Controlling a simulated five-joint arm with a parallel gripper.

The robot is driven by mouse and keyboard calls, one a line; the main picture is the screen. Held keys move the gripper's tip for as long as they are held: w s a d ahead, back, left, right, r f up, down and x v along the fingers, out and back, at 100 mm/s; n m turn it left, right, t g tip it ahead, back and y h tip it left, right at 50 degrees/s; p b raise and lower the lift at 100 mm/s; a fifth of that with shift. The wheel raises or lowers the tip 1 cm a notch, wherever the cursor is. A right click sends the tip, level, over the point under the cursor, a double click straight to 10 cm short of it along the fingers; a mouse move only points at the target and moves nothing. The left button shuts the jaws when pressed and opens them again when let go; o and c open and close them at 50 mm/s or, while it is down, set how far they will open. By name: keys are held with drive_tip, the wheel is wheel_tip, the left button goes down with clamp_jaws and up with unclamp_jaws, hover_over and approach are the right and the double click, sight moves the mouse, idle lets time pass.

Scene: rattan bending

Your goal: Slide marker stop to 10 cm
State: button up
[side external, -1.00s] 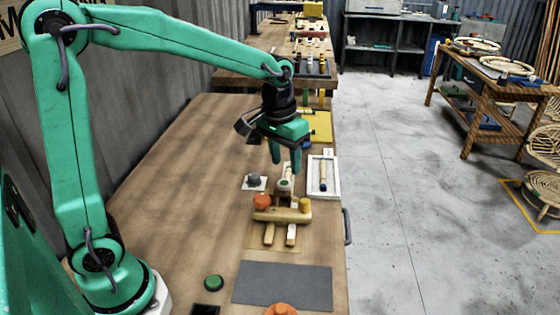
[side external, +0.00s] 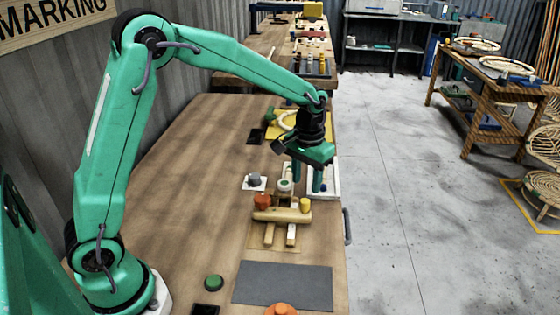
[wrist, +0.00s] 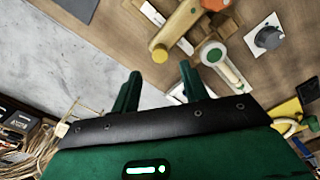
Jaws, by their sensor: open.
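A narrow white-framed tray (side external: 336,190) lies near the bench's right edge. It holds a rod with a small blue part (side external: 324,187); I cannot tell for certain whether that is the marker stop. No scale marks are readable. My gripper (side external: 306,188) is open and empty, fingers pointing down, over the tray's left side and partly hiding it. In the wrist view my gripper (wrist: 160,70) has its two fingers apart, with a bit of the white tray (wrist: 178,92) just behind the right finger and the rest hidden.
A wooden bending jig (side external: 282,215) with an orange knob (side external: 262,201) and a yellow knob (side external: 305,204) stands just in front. A white-collared post with a green top (side external: 285,185) and a grey knob (side external: 254,179) are to the left.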

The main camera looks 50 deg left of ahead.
sight(305, 201)
drive_tip(key=shift+f, duration=3.45)
drive_tip(key=shift+c, duration=0.4)
clamp_jaws()
